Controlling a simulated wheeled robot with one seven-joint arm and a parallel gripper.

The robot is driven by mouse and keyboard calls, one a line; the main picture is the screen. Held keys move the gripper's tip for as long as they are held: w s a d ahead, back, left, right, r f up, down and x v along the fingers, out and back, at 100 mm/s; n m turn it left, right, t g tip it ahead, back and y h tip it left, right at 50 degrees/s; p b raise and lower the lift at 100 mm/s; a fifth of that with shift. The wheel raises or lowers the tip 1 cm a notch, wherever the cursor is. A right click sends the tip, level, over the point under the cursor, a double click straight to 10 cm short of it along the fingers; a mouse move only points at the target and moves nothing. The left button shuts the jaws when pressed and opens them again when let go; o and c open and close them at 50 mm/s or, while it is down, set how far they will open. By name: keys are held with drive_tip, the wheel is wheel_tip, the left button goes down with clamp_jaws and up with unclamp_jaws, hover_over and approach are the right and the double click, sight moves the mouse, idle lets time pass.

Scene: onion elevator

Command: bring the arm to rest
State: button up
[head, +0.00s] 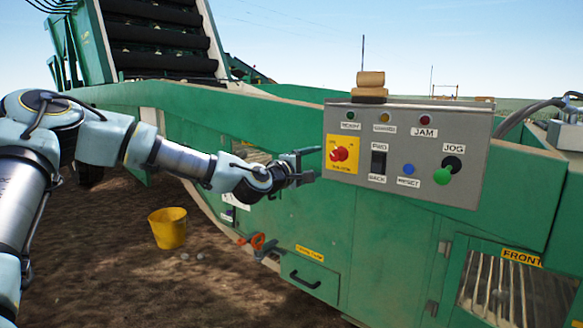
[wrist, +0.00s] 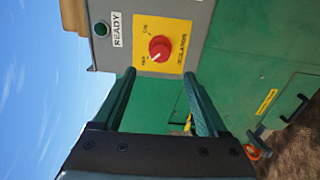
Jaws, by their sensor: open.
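My gripper (head: 306,166) is in front of the grey control panel (head: 312,130), just left of the red rotary isolator switch (head: 339,154) on its yellow plate. In the wrist view my gripper (wrist: 158,85) has its two fingers spread apart with nothing between them. The red switch (wrist: 159,48) lies beyond the fingertips there, and no finger is around it. My arm (head: 185,158) reaches in from the left of the head view, partly bent.
The panel also carries a black rocker switch (head: 378,162), a blue reset button (head: 408,169) and a green jog knob (head: 443,175). The green machine (head: 300,225) fills the right. A yellow bucket (head: 168,228) stands on the dirt. Open sky lies above.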

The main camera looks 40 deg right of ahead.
drive_tip(key=w+a+f+m+g+y, duration=0.1)
drive_tip(key=a+f+m+y, duration=0.6)
drive_tip(key=a+f, duration=0.9)
drive_tip(key=w+a+f+y, duration=0.1)
drive_tip(key=a+y, duration=0.3)
drive_tip(key=a, duration=0.8)
drive_tip(key=a+f+y, duration=0.2)
drive_tip(key=a+y, duration=0.1)
drive_tip(key=a, duration=0.9)
drive_tip(key=s+a+r+n+g+y+p, duration=0.1)
drive_tip(key=s+a+r+y, duration=0.2)
drive_tip(key=a, duration=0.6)
drive_tip(key=s+a+r+n+g, duration=0.1)
drive_tip(key=s+a+r+n, duration=0.1)
drive_tip(key=s+a, duration=0.6)
wheel_tip(320, 180, up, 19)
drive_tip(key=w+a+p, duration=0.1)
drive_tip(key=w+p, duration=0.1)
drive_tip(key=p, duration=1.7)
drive_tip(key=shift+w+a+r+p, duration=0.15)
drive_tip(key=shift+w+a+p, duration=0.1)
drive_tip(key=shift+p, duration=0.1)
